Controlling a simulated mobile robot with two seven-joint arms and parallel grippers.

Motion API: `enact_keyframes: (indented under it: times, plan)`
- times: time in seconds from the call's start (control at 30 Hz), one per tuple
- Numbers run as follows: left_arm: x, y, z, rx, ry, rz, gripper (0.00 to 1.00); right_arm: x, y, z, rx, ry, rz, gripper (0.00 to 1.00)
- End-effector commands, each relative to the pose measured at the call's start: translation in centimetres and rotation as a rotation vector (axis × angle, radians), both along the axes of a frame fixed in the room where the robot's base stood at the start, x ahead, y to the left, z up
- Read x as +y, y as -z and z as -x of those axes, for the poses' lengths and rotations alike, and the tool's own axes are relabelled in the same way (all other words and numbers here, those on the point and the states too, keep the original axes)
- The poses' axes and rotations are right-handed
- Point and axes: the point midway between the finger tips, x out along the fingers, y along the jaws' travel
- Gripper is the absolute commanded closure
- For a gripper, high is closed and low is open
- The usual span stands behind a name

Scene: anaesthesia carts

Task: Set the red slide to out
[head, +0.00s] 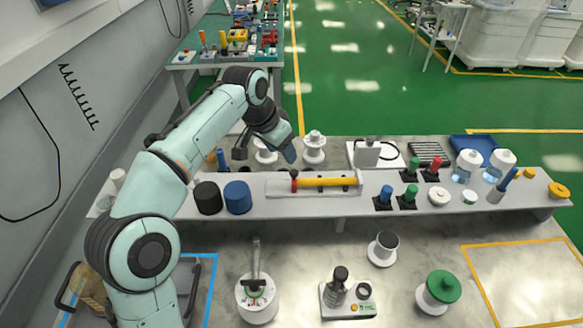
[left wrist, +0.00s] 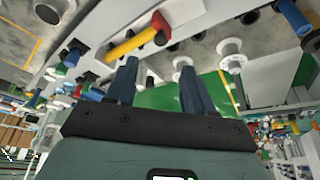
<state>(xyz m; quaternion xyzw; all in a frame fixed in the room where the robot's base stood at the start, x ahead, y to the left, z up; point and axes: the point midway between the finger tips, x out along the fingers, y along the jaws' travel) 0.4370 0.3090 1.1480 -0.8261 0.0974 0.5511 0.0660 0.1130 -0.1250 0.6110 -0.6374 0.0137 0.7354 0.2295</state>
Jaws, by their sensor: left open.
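The red slide (head: 294,183) sits at the left end of a yellow rod (head: 325,182) on a light grey base (head: 345,192), on the raised shelf. In the left wrist view the red slide (left wrist: 160,26) is at one end of the yellow rod (left wrist: 128,46), beyond my fingertips. My left gripper (head: 268,150) is above and behind the shelf, a little left of the slide and apart from it. In the left wrist view its two dark blue fingers (left wrist: 158,72) are spread with nothing between them. My right gripper is in neither view.
A blue cylinder (head: 238,197) and a black one (head: 208,198) stand left of the slide's base. White spools (head: 314,150) stand behind it. Green and red knobs (head: 411,168) stand to the right. A dial (head: 257,299) with an upright lever is in front.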

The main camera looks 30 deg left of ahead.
Motion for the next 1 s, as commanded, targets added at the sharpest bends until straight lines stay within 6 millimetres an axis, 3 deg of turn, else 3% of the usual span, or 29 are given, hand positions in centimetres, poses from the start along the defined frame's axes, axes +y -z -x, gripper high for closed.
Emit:
enact_keyframes:
  times: [0.03, 0.2, 0.4, 0.6, 0.9, 0.97, 1.0]
  plan:
    - [-0.1, 1.5, -0.4, 0.007, 0.001, 0.001, 0.47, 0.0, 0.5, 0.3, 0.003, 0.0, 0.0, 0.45]
    - [-0.5, 4.9, -1.8, 0.007, -0.001, 0.002, 0.47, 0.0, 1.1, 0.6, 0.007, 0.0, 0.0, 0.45]
    - [-0.7, 7.9, -3.1, 0.003, -0.001, 0.001, 0.47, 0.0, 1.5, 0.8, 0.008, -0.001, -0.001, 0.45]
    - [-0.9, 9.2, -3.7, 0.0, -0.001, 0.001, 0.47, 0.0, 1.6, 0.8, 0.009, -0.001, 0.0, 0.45]
    - [-0.9, 9.4, -3.8, 0.0, -0.001, 0.001, 0.47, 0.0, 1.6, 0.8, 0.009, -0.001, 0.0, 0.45]
    - [-0.9, 9.4, -3.8, 0.0, -0.001, 0.001, 0.64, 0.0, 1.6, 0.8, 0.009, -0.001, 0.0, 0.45]
    - [-0.9, 9.4, -3.8, 0.0, -0.001, 0.001, 0.77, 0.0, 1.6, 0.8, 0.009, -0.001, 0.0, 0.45]
